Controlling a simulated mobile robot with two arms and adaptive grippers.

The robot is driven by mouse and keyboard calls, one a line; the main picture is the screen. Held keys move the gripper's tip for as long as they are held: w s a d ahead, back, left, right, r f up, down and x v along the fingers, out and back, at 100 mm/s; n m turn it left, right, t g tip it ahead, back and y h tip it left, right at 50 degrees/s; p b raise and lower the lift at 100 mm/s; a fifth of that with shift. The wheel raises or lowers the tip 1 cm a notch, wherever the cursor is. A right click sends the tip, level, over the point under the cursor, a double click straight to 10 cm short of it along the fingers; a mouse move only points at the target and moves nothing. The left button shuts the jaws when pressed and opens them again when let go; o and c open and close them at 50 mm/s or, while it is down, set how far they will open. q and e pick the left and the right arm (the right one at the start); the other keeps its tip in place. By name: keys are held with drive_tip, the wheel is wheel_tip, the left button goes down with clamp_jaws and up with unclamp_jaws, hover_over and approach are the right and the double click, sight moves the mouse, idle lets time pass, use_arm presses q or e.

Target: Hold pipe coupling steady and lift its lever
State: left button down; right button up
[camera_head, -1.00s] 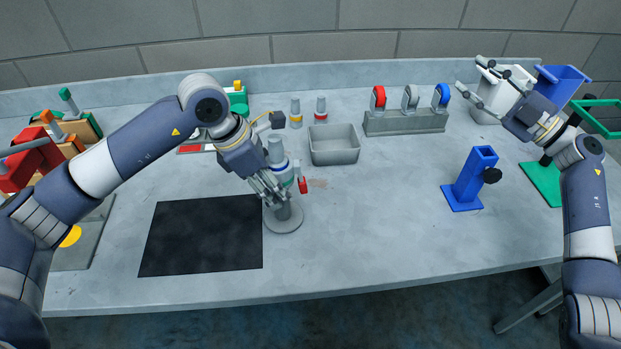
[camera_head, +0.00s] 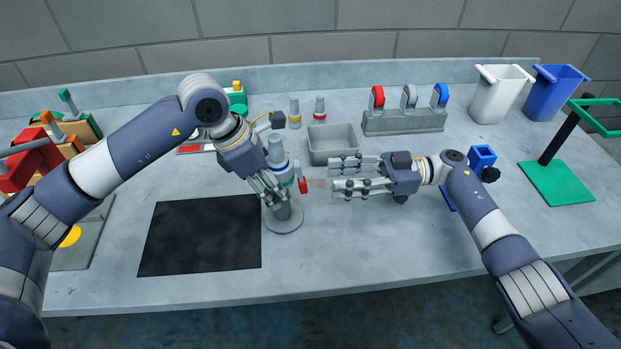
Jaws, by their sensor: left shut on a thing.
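The pipe coupling (camera_head: 277,153) stands upright on a round grey base (camera_head: 284,221), just right of the black mat. It has a grey body with a blue band, and a red lever (camera_head: 303,185) hangs down on its right side. My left gripper (camera_head: 274,196) is shut around the coupling's lower part and hides some of it. My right gripper (camera_head: 338,178) is to the right of the lever, its fingers pointing left toward it, apart from it. Its fingers are spread open with nothing between them.
A black mat (camera_head: 200,235) lies left of the coupling. A grey metal bin (camera_head: 333,146) stands close behind. A rack with red, grey and blue rings (camera_head: 404,122) is further back. A blue stand (camera_head: 482,157) is partly hidden behind my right arm. A green-based stand (camera_head: 556,184) is at right.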

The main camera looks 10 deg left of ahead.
sight(301, 178)
drive_tip(key=x, duration=0.7)
drive_tip(key=shift+a, duration=0.1)
clamp_jaws()
